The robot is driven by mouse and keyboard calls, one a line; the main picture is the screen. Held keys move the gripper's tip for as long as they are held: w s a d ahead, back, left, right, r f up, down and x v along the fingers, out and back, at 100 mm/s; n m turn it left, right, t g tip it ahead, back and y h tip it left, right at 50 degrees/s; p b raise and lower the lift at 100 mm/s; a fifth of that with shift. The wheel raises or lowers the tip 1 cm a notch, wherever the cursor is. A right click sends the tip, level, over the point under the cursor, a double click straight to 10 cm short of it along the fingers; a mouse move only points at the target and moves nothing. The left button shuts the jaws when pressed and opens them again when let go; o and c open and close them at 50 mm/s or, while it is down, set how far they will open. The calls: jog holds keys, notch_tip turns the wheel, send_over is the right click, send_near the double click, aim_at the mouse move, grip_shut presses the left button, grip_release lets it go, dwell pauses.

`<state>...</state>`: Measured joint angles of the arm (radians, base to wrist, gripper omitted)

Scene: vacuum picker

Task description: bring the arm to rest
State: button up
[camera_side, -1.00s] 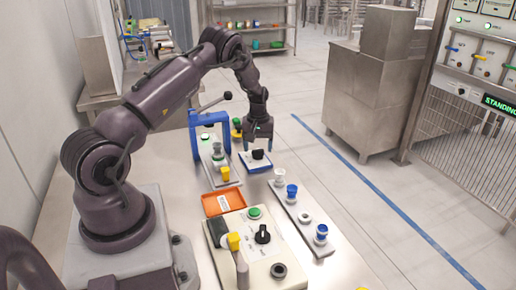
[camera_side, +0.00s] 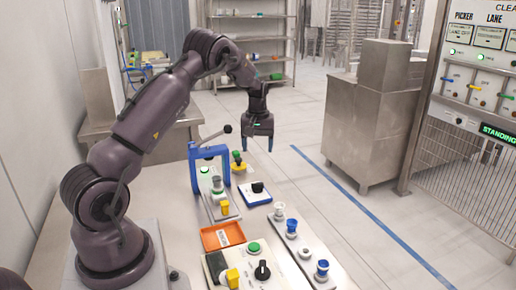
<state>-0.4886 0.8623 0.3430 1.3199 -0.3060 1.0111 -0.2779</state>
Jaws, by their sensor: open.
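My gripper (camera_side: 258,143) hangs at the end of my raised arm, fingers pointing down, open and empty. It is above the far part of the bench, clear of the things below it. Under it and nearer the camera, a small blue-edged block with a black knob (camera_side: 257,189) rests on the bench. A blue arch frame with a lever (camera_side: 195,170) stands to the left of the gripper, apart from it.
An orange tray (camera_side: 222,237) and a control box with a green button (camera_side: 254,248) lie nearer the camera. A strip with blue and white fittings (camera_side: 300,244) lies on the right. A steel cabinet (camera_side: 366,120) stands beyond a blue floor line.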

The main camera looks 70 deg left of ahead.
jog(key=s+d+r+m+t, duration=0.2)
jog(key=s+d+r+m, duration=0.2)
jog(key=d, duration=0.6)
jog(key=s+d+r+m+t, duration=0.1)
jog(key=s+d+r+m, duration=0.4)
jog(key=s+d+r, duration=0.3)
jog(key=s+d+r+m+t, duration=0.2)
jog(key=s+d+r+m, duration=0.2)
jog(key=d, duration=1)
jog(key=s+r, duration=0.3)
jog(key=shift+d+r+t, duration=0.2)
jog(key=shift+d+t, duration=0.05)
jog(key=shift+t, duration=0.05)
